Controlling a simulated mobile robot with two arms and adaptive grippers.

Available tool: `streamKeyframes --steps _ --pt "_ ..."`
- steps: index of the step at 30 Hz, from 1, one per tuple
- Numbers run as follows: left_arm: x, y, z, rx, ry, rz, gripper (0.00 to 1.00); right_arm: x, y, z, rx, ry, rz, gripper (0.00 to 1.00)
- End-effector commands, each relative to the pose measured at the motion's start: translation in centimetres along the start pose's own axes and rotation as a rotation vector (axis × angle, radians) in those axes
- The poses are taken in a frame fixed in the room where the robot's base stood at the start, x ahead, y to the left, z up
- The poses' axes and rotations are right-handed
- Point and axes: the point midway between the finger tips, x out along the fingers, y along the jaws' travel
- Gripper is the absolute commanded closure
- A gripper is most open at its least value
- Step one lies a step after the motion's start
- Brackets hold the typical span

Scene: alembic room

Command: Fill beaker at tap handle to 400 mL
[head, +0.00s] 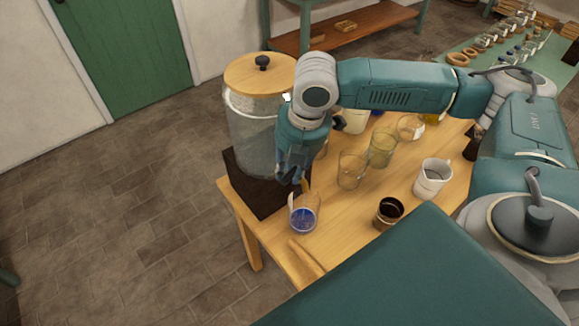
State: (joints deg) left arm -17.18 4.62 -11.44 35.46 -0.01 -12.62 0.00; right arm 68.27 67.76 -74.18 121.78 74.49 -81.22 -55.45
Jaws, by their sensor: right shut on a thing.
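A large glass dispenser jar (247,132) with a wooden lid stands on a dark base at the table's far left corner. My right gripper (290,178) points down at the jar's lower front and is shut; it hides the tap there, and its grip appears to be on the tap handle. A clear glass beaker (303,214) stands just below and in front of the gripper. Blue shows inside its lower part; I cannot read its level or any mL mark. My left gripper is not in view.
On the wooden table (338,214) stand a dark-filled cup (389,211), a white mug (433,178), and glass vessels (352,169) behind. A green table (490,62) with glassware is at the far right. Floor left of the table is clear.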

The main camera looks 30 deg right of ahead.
Motion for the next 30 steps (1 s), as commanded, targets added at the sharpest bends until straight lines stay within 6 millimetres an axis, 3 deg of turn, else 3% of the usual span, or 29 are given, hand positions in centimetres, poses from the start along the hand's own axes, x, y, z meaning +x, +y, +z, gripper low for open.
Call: streamKeyframes --steps 14,30 --pt "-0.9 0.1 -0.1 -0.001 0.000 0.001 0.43 -0.2 0.1 0.0 -0.020 0.004 0.003 1.00" --pt "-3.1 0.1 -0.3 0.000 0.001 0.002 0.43 -0.1 0.6 0.1 0.184 -0.037 0.001 1.00"
